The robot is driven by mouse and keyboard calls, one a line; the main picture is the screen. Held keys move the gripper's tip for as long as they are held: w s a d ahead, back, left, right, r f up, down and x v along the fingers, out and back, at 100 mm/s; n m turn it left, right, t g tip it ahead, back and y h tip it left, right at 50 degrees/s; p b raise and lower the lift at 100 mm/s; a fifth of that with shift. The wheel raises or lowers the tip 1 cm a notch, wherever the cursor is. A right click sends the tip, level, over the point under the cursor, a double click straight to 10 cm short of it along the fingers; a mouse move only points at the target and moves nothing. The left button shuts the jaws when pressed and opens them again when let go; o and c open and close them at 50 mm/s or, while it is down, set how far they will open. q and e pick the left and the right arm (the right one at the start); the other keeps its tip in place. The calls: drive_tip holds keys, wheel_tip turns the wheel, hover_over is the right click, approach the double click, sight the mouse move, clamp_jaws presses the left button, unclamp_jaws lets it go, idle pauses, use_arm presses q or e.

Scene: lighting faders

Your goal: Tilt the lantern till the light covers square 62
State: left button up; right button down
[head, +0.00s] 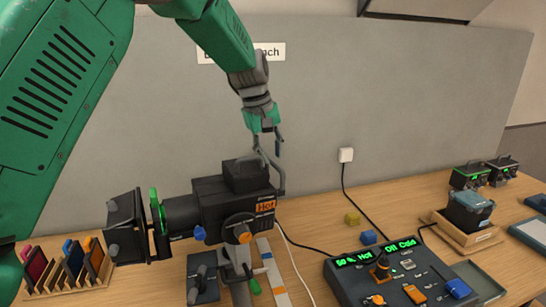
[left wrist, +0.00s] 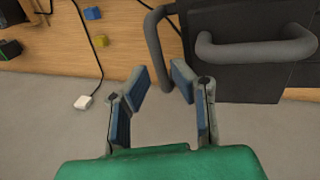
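The lantern (head: 222,205) is a black lamp on a stand, with an orange "Hot" label, an orange knob (head: 243,233) and a barn-door front (head: 122,228) facing left. A grey bent handle (head: 282,182) is at its rear right; grey handle bars (left wrist: 255,52) also show in the left wrist view. My left gripper (head: 268,148) points down just above the rear handle. No numbered square or light patch shows. My right gripper is out of view.
A control desk (head: 400,275) reads "50 %", "Off" and "Cold". Racked colour filters (head: 68,270) stand at left. A yellow cube (head: 352,218) and a blue cube (head: 368,237) lie mid-table. A wooden tray (head: 460,236) holds a dark box. Cables run across the table; a grey wall stands behind.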

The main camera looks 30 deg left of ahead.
sight(138, 199)
use_arm(q)
drive_tip(key=d+v, duration=0.1)
drive_tip(key=v, duration=0.9)
drive_tip(key=shift+a+r, duration=0.25)
drive_tip(key=shift+r, duration=0.15)
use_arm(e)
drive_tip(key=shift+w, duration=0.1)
